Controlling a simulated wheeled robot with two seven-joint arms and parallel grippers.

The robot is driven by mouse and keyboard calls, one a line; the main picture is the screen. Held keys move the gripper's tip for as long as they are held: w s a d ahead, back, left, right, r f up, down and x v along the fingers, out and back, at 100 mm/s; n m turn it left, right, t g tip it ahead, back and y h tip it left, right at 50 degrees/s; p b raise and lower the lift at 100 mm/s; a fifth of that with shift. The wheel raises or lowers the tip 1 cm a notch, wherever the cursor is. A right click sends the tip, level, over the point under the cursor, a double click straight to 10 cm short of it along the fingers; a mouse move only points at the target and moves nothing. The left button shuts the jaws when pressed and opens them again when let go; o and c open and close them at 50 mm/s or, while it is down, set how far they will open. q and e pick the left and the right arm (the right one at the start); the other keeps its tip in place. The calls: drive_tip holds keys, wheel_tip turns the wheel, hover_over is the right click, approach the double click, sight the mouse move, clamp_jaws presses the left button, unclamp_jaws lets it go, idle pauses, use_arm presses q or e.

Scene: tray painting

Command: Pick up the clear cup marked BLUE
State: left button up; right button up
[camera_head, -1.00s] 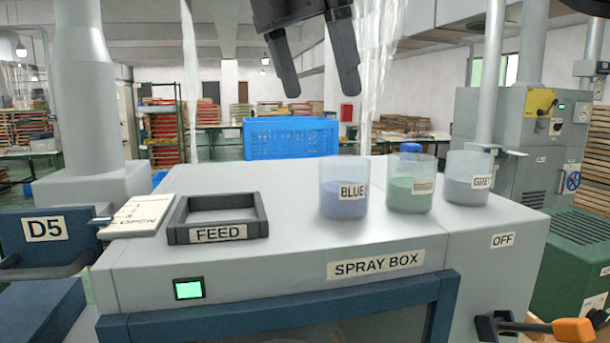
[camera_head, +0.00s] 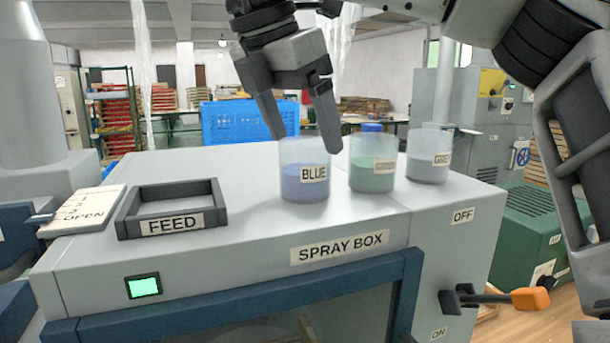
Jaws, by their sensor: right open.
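The clear cup marked BLUE (camera_head: 304,187) stands upright on top of the spray box, with blue contents in its lower part and its label facing me. My right gripper (camera_head: 306,142) points down at this cup with its two dark fingers spread apart. One fingertip is by the cup's left rim and the other by its right rim; whether they touch the cup I cannot tell. The fingers hide part of the rim. My left gripper is not in view.
The green cup (camera_head: 372,178) and the cup marked GREY (camera_head: 428,165) stand close by on the right. A dark FEED frame (camera_head: 172,226) lies on the left of the spray box top (camera_head: 245,215). A blue crate (camera_head: 225,123) is behind.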

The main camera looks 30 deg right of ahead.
sight(310, 154)
drive_tip(key=x, duration=0.4)
drive_tip(key=shift+f, duration=0.2)
drive_tip(key=c, duration=1.1)
drive_tip(key=shift+r, duration=0.1)
drive_tip(key=shift+c, duration=0.2)
